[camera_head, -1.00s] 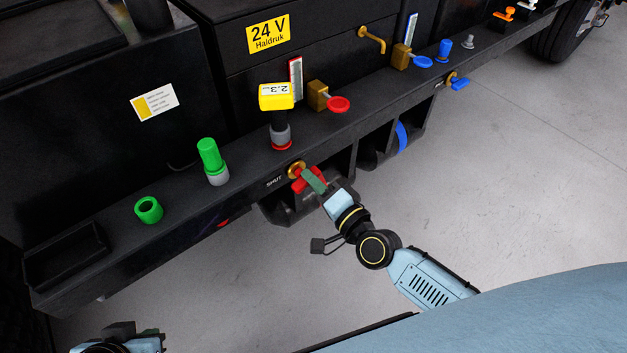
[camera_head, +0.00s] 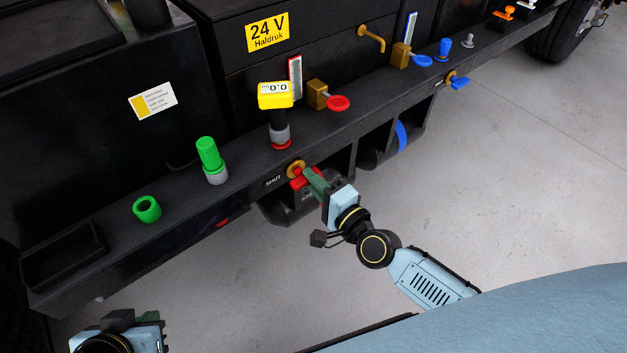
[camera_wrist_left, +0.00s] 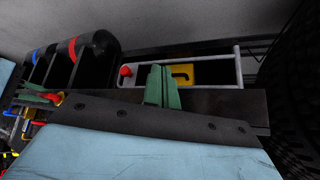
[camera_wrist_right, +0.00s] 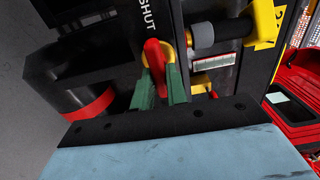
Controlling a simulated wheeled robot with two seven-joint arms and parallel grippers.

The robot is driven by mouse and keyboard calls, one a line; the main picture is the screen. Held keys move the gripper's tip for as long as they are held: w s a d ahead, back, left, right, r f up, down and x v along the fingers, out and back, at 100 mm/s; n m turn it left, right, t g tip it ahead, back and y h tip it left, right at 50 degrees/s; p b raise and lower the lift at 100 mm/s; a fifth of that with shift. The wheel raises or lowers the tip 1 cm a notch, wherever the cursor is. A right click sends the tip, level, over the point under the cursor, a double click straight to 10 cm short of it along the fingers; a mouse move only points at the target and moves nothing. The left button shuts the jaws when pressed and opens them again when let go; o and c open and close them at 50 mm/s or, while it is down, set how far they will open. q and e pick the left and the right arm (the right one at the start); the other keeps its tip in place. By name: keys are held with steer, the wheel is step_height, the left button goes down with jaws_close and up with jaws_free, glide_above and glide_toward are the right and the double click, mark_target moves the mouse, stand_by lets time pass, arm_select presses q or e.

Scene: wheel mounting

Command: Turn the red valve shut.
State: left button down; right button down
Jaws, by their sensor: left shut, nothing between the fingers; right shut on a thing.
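The red valve's handle (camera_head: 298,183) sits on a brass body (camera_head: 296,168) on the front face of the dark ledge. A SHUT label (camera_head: 273,181) is just left of it. My right gripper (camera_head: 309,184) is shut on the handle. In the right wrist view the red handle (camera_wrist_right: 153,57) stands between the green fingers (camera_wrist_right: 159,82) and points toward the SHUT lettering (camera_wrist_right: 148,14). A yellow gauge (camera_head: 276,95) above the valve reads 0.0. My left gripper (camera_wrist_left: 162,87) is shut and empty; in the head view its wrist (camera_head: 118,335) is at the bottom left.
The ledge (camera_head: 100,225) carries a green ring (camera_head: 147,209), a green-capped fitting (camera_head: 208,155) and a horizontal red-handled valve (camera_head: 338,103). A blue valve (camera_head: 459,83) is farther right on its front. Open grey floor (camera_head: 480,200) lies in front.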

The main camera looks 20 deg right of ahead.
arm_select(q)
steer(key=shift+s+f, duration=0.1)
steer(key=shift+s, duration=0.05)
arm_select(e)
steer(key=c, duration=1.4)
jaws_free()
